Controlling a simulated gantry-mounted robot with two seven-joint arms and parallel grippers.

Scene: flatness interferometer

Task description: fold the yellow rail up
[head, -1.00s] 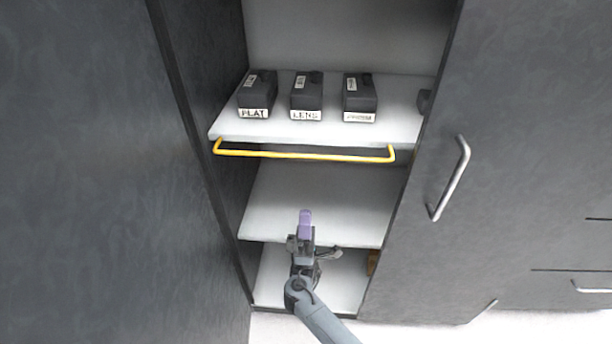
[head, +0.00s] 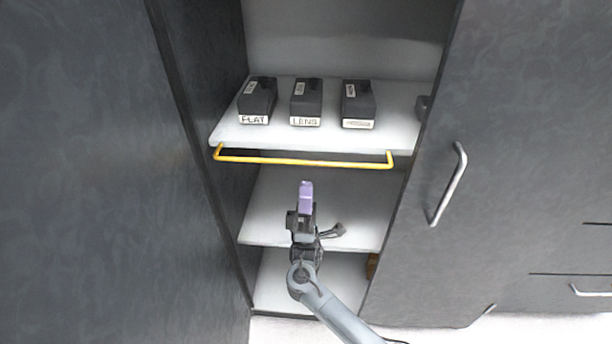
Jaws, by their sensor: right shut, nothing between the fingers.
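The yellow rail (head: 304,162) is a thin bar with bent ends. It hangs along the front of the upper white shelf (head: 390,135), slightly below the shelf's front edge. My right gripper (head: 305,186) comes up from below, with its purple fingertips pointing up toward the middle of the rail. It is shut and empty, and a small gap shows between its tips and the rail in the picture. My left gripper is not in view.
Black boxes labelled FLAT (head: 257,98), LENS (head: 306,98) and one hard to read (head: 357,100) stand on the upper shelf. Dark cabinet walls flank the opening. A door with a metal handle (head: 449,184) is on the right. A lower shelf (head: 270,222) lies behind my gripper.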

